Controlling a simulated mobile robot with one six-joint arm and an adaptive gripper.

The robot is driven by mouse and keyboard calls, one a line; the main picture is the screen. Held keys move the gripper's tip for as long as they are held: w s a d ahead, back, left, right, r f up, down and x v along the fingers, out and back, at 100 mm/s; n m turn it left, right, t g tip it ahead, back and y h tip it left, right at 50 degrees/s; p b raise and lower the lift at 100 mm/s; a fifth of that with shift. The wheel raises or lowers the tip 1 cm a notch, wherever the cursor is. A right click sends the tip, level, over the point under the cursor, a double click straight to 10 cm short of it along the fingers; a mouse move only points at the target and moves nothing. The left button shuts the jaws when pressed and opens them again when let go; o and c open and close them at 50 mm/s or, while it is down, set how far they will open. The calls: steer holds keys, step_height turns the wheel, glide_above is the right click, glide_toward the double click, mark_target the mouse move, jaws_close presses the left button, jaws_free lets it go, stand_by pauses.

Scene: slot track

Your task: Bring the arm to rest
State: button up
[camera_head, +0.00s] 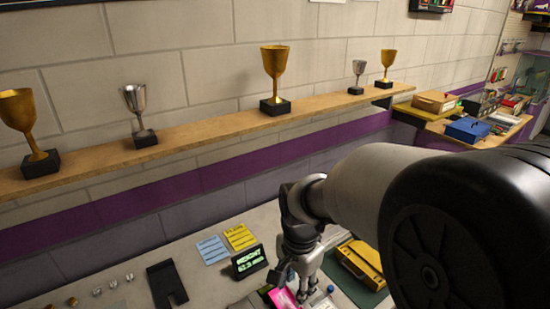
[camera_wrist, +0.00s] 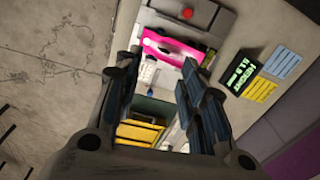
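My gripper (camera_wrist: 165,82) is open and empty in the wrist view, its two fingers well apart above the counter. In the head view my gripper (camera_head: 284,280) points down over the counter, and my arm hides part of the scene. A pink slot car (camera_wrist: 176,47) lies beyond the fingertips on a grey base. It also shows partly in the head view (camera_head: 286,298), below my gripper. I cannot tell from the head view how high the gripper is above it.
A black display (camera_head: 249,261) with green text stands left of my gripper. Blue (camera_head: 213,249) and yellow (camera_head: 240,237) cards lie behind it. A yellow case (camera_head: 361,268) sits on a green mat to the right. A wooden shelf (camera_head: 205,151) with several trophies runs along the wall.

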steer(key=s+d+r+n+t+b, duration=0.2)
steer(key=s+d+n+b, duration=0.1)
steer(key=s, duration=0.6)
steer(key=s+d+r+n+t+b, duration=0.2)
steer(key=s+d+n+b, duration=0.2)
steer(key=s, duration=0.5)
steer(key=d+n, duration=0.2)
steer(key=shift+s+d+r+n, duration=0.2)
steer(key=shift+d+n, duration=0.05)
steer(key=shift+n, duration=0.05)
